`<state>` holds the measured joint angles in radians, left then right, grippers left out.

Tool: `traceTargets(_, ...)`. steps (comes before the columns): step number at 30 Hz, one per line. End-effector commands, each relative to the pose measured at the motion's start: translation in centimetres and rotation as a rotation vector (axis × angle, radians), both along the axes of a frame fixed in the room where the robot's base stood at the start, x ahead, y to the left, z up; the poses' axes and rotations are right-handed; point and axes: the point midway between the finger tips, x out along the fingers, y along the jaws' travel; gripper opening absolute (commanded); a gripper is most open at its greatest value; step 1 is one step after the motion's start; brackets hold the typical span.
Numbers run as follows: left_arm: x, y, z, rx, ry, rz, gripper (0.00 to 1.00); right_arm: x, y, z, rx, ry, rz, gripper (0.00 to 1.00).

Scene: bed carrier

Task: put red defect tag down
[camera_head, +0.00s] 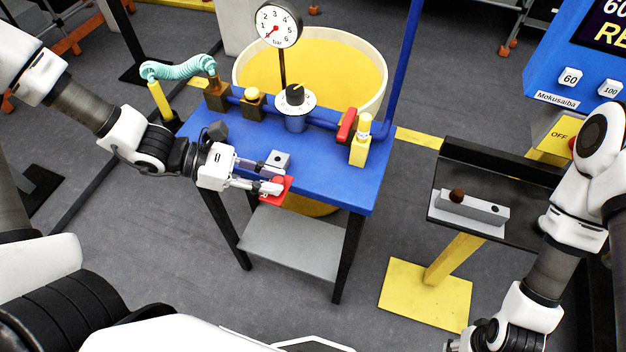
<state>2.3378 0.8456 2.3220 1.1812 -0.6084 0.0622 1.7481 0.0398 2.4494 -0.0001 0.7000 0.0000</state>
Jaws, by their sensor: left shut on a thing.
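The red defect tag (284,194) is a small flat red piece near the front edge of the blue bench (335,188). My left gripper (275,180) reaches in from the left and is shut on the tag. Its fingers cover part of the tag, and I cannot tell whether the tag touches the bench top. My right arm comes in from the right, and its gripper (462,344) is cut off at the bottom edge, so its jaws do not show clearly.
A blue pipe with a gauge (278,24), black knob (295,93) and red-handled valve (347,124) runs along the bench's back. Bare bench top lies right of the tag. A black stand (435,205) holds a grey bar.

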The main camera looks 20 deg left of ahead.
Motion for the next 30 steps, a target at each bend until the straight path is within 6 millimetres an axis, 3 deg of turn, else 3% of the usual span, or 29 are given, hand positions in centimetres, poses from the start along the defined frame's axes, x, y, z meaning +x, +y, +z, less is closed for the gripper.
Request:
traceTargets(2,1.1,-1.0,-0.5,0.008,-0.003,-0.005,0.00,0.1,0.0,-0.8,0.000,-0.002,0.000,0.40)
traceTargets(13,7.0,-5.3,-0.5,0.003,-0.003,-0.002,0.00,0.1,0.0,0.2,0.000,-0.002,0.000,0.40)
traceTargets(21,7.3,-5.6,-3.9,-0.001,0.000,0.001,0.00,0.1,0.0,1.4,0.000,-0.001,0.000,0.40)
traceTargets(30,7.3,-5.6,-4.5,-0.001,-0.003,0.002,0.00,0.1,0.0,0.9,0.000,-0.001,0.000,0.40)
